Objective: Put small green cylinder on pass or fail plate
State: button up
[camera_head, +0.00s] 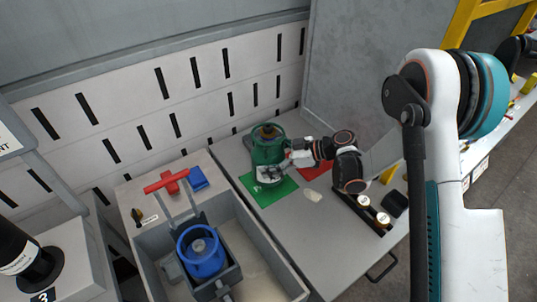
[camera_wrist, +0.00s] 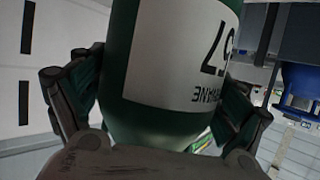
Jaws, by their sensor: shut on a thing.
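The small green cylinder (camera_head: 266,150) is upright at the back of the table, by the far edge of the green plate (camera_head: 283,190). My gripper (camera_head: 270,173) is shut on it, reaching in from the right. In the wrist view the green cylinder (camera_wrist: 170,135) fills the middle, with a white printed label and a finger on each side. I cannot tell whether its base touches a surface. The red plate (camera_head: 315,172) lies to the right, partly hidden by my arm.
A grey bin at front left has a blue cylinder (camera_head: 203,252) in a holder. A black rack (camera_head: 352,205) with small bottles stands at right. A wall runs behind; the table's front is clear.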

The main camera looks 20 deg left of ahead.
jog(key=shift+f+b, duration=0.3)
jog(key=shift+f, duration=1.15)
jog(key=o, duration=1.8)
jog(key=shift+f, duration=0.1)
jog(key=shift+o, duration=0.2)
